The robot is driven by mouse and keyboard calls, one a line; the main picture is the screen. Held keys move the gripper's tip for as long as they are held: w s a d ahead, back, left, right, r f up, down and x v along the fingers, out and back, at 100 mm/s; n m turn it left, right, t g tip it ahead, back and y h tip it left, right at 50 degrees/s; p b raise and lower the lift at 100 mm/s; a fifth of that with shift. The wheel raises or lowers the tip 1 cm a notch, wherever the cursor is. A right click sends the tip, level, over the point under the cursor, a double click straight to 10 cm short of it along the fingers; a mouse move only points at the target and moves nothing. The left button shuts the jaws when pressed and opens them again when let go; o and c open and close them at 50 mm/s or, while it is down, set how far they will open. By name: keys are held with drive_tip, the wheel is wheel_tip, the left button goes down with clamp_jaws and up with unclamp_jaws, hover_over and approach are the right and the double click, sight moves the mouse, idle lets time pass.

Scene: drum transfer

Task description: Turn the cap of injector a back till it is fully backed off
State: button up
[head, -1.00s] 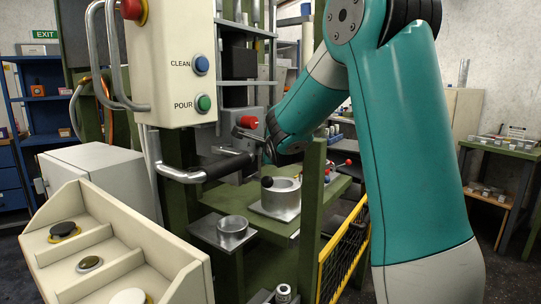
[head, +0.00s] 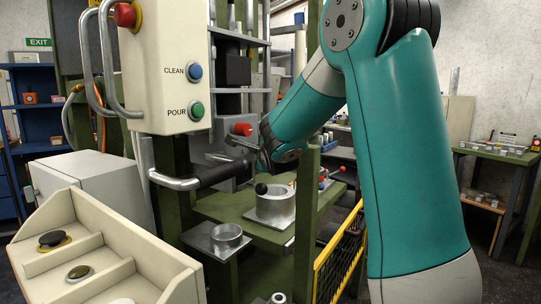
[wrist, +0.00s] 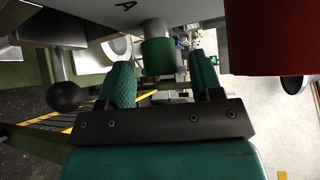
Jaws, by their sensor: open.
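In the wrist view, a green cap (wrist: 158,57) sits on the end of a grey cylinder under a housing marked with the letter A. My gripper (wrist: 161,78) is open, its two teal fingers apart, with the green cap showing between and beyond them. I cannot tell whether either finger touches the cap. A large red cap (wrist: 270,38) is close at the upper right of the wrist view. In the head view a red cap (head: 241,129) shows beside my wrist; the green cap and my fingertips are not clearly visible there.
A black ball knob (wrist: 64,96) on a grey rod hangs left of my gripper. A cream panel (head: 160,70) with CLEAN and POUR buttons stands at left. A metal pot (head: 276,206) sits on the green table below. A yellow-framed mesh guard (head: 338,252) stands near my arm.

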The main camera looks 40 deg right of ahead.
drive_tip(key=b+v, duration=0.1)
drive_tip(key=v, duration=1.5)
drive_tip(key=shift+s, duration=0.25)
